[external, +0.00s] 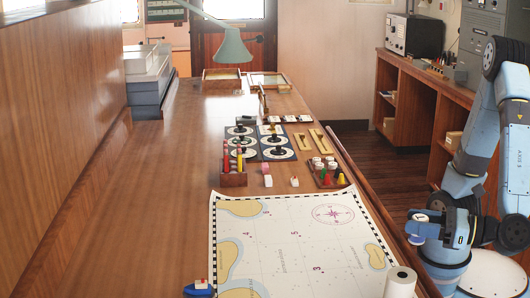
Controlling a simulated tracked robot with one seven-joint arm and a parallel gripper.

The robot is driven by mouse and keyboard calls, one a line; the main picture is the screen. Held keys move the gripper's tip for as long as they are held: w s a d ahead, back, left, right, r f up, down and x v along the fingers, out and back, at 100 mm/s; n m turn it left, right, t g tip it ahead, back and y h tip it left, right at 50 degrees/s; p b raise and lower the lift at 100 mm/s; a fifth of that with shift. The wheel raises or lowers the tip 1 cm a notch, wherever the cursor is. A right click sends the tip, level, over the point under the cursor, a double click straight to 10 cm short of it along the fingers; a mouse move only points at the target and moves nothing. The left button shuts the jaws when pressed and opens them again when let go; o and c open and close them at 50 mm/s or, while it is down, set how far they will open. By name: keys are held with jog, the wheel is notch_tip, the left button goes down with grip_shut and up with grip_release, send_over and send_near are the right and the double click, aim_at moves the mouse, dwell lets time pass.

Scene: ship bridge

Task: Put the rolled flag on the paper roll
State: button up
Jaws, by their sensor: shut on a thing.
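The paper roll (400,287) is a white cylinder at the bottom right of the external view, standing upright on the lower right corner of the chart. My gripper (418,228) is at the right, beyond the table's right edge and a little farther back than the paper roll.
The chart (290,240) covers the near table. Behind the chart stand a pen holder (234,177), a small rack (328,175) and dials (273,140).

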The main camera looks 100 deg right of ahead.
jog(key=shift+w+a+f, duration=0.3)
jog(key=shift+w+f, duration=0.15)
jog(key=shift+f, duration=0.25)
jog(key=shift+w+a+f, duration=0.35)
jog(key=shift+w+f, duration=0.1)
jog(key=shift+f, duration=0.2)
jog(key=shift+w+a+f, duration=0.3)
jog(key=shift+w+f, duration=0.15)
jog(key=shift+f, duration=0.25)
jog(key=shift+w+f, duration=0.1)
jog(key=shift+f, duration=1.5)
jog(key=o, duration=1)
jog(key=shift+f, duration=0.1)
jog(key=shift+o, duration=0.2)
jog(key=shift+a, duration=0.1)
jog(key=v, duration=1.2)
